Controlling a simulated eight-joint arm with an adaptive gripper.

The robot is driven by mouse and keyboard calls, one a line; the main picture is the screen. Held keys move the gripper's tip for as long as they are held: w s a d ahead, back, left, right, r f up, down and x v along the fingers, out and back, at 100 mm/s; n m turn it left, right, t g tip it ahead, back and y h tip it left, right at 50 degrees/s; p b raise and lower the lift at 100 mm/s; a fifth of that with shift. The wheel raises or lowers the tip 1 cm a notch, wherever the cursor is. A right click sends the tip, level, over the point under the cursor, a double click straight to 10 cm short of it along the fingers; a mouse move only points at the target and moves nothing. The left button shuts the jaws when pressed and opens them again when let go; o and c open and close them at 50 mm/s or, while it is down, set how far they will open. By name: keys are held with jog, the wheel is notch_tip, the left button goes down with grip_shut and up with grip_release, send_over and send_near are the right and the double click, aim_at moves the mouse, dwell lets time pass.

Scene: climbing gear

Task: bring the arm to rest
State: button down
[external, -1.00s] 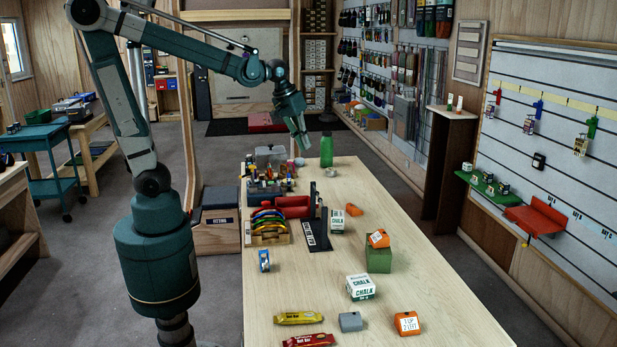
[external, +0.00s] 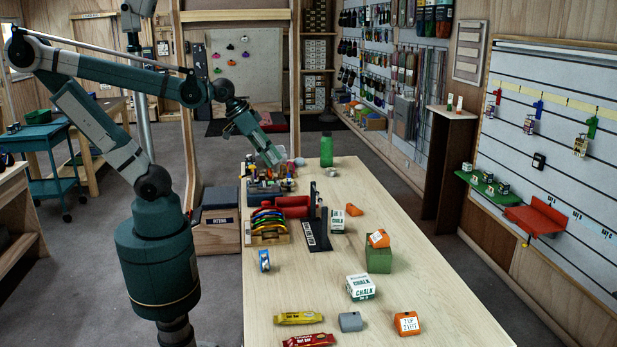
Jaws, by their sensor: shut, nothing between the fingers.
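My gripper (external: 275,160) is at the far left end of the wooden table (external: 430,306), above the holder with small tools. It is shut with nothing between the fingers. The arm is bent, its forearm reaching right and the gripper tilted down. The gripper hides the grey bin behind it, and whether it touches anything below cannot be told.
A green bottle (external: 326,150) stands right of my gripper. A rack of coloured carabiners (external: 268,224), a red item (external: 292,206) and a green block (external: 378,258) stand nearer.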

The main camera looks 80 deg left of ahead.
jog(key=shift+s+d+f+m+t, duration=0.1)
jog(key=shift+s+d+f+m, duration=0.2)
jog(key=shift+s, duration=0.2)
jog(key=shift+s+d+f+m+t, duration=0.1)
jog(key=shift+s+d+f+m, duration=0.15)
jog(key=shift+s, duration=0.25)
jog(key=shift+s+d+f+m+t, duration=0.1)
jog(key=shift+s+d+f+m, duration=0.2)
jog(key=shift+s, duration=0.2)
jog(key=shift+a, duration=0.1)
